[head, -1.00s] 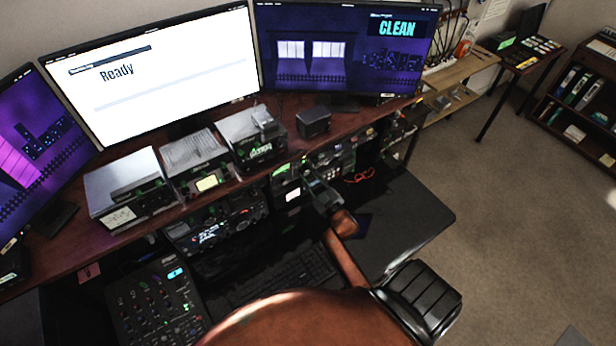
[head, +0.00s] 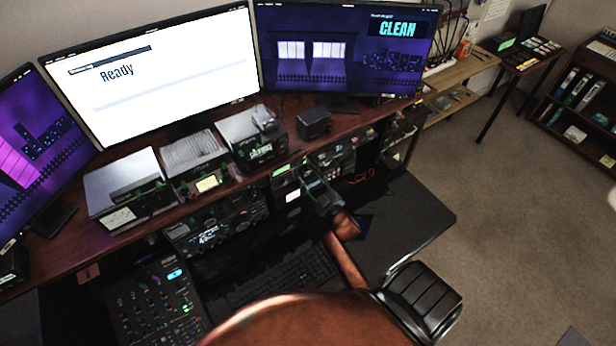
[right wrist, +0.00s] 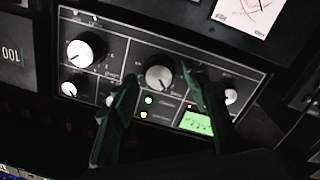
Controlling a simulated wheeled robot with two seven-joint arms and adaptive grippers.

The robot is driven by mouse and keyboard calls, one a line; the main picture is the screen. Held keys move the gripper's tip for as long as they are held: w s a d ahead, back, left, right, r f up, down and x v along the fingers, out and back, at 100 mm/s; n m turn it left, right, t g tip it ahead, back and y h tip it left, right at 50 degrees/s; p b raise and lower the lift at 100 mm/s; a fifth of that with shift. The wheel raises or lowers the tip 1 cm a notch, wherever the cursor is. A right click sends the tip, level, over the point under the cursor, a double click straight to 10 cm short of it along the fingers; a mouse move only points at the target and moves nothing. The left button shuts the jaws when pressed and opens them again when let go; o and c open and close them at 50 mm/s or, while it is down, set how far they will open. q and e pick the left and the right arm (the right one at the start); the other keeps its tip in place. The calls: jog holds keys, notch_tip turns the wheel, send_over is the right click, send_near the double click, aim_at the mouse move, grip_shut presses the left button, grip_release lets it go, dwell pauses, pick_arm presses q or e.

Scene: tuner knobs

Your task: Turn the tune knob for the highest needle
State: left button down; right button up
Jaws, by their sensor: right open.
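In the right wrist view, a dark tuner panel (right wrist: 137,57) carries a large central knob (right wrist: 160,75), another large knob (right wrist: 86,50) at its left, and smaller knobs. Their labels are too small to read surely. My right gripper (right wrist: 159,74) is open, its two fingers either side of the central knob; whether they touch it I cannot tell. In the head view my right gripper (head: 309,178) reaches the equipment under the desk shelf. A pale meter face with a dark needle (right wrist: 247,14) shows partly at the wrist view's top right. My left gripper is out of view.
A lit green display (right wrist: 196,122) sits low on the panel. Radio boxes (head: 125,180) line the wooden shelf, with a mixer (head: 155,305) below left. The middle monitor (head: 160,75) reads "Ready"; the right monitor (head: 345,50) reads "CLEAN". Open carpet (head: 510,210) lies right.

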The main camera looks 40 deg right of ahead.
jog(key=s+a, duration=0.2)
jog(key=s, duration=0.9)
jog(key=shift+s, duration=0.25)
jog(key=shift+d+f, duration=0.1)
jog(key=shift+d, duration=0.05)
dwell(1.0)
jog(key=w+m+b, duration=0.1)
jog(key=w+m, duration=0.3)
jog(key=m, duration=0.1)
jog(key=w+d+m+b, duration=0.1)
jog(key=w+m+b, duration=0.1)
jog(key=w+m, duration=0.2)
jog(key=w+d+m+y+b, duration=0.1)
jog(key=w+m+b, duration=0.1)
jog(key=m, duration=0.4)
jog(key=shift+w, duration=0.9)
jog(key=shift+c, duration=0.2)
